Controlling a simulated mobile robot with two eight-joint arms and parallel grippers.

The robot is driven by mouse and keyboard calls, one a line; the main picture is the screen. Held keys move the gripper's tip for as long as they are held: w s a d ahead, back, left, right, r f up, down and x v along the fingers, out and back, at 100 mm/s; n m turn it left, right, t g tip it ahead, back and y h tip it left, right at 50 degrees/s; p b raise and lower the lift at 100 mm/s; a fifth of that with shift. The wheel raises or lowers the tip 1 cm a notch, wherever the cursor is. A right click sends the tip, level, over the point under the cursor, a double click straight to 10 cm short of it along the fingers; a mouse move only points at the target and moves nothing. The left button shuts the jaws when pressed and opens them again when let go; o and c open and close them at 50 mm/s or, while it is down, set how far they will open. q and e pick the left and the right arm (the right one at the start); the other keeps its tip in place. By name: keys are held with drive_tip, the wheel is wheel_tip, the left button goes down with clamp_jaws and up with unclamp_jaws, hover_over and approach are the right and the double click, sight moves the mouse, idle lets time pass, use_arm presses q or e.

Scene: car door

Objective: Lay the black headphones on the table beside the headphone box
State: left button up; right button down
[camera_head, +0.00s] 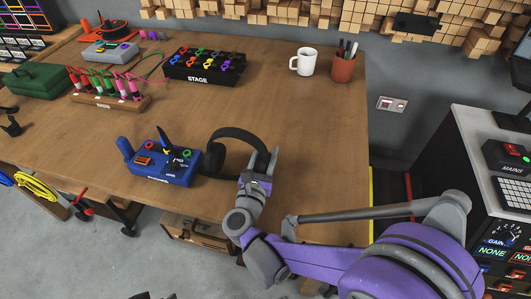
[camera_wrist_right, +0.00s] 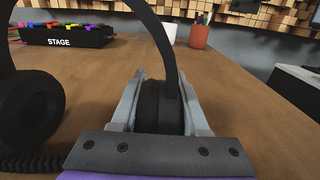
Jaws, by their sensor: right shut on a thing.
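The black headphones (camera_head: 237,133) are at the front of the table (camera_head: 320,130), just right of a blue box (camera_head: 160,170) with knobs and a dark lever; its label is too small to read. My right gripper (camera_head: 262,170) is shut on the headphones' right ear cup, which shows between the two grey fingers in the right wrist view (camera_wrist_right: 158,108). The headband arches upright, and the other ear cup (camera_wrist_right: 30,112) is beside the blue box. I cannot tell whether the headphones touch the table. My left gripper is not in view.
A black STAGE box (camera_head: 203,68), a white mug (camera_head: 304,61) and a red pen cup (camera_head: 343,66) stand at the back. A wooden block with cables (camera_head: 108,101) and a green case (camera_head: 37,80) are at left. The table's middle and right are clear.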

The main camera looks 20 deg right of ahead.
sight(260, 171)
drive_tip(key=c, duration=0.8)
unclamp_jaws()
drive_tip(key=shift+f, duration=0.2)
drive_tip(key=shift+c, duration=0.2)
drive_tip(key=o, duration=0.4)
drive_tip(key=shift+o, duration=0.2)
drive_tip(key=shift+r, duration=0.1)
drive_tip(key=shift+r, duration=0.15)
drive_tip(key=p+v, duration=0.1)
drive_tip(key=v, duration=1.1)
